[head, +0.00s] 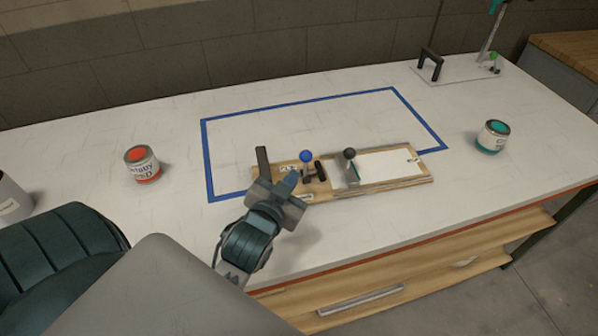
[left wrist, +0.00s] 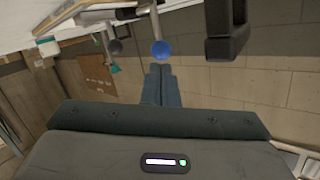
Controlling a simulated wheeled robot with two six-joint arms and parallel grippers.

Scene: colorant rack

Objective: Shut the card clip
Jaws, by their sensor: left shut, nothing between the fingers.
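A wooden board (head: 413,180) lies on the table. It carries a blue ball knob (head: 306,156) on a lever, a black ball knob (head: 350,153) with a clamp-like part below it, and a white card or plate (head: 385,165) to the right. I cannot tell for certain which part is the card clip. My left gripper (head: 291,177) is shut and empty, over the board's left part, close to the blue knob. In the left wrist view, its closed fingers (left wrist: 158,85) point toward the blue knob (left wrist: 161,50); contact is unclear.
A black upright handle (head: 262,163) stands at the board's left end, beside my left gripper. A red-labelled can (head: 142,166) is to the left and a teal one (head: 493,137) to the right. Blue tape (head: 300,101) outlines a mostly clear area behind the board.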

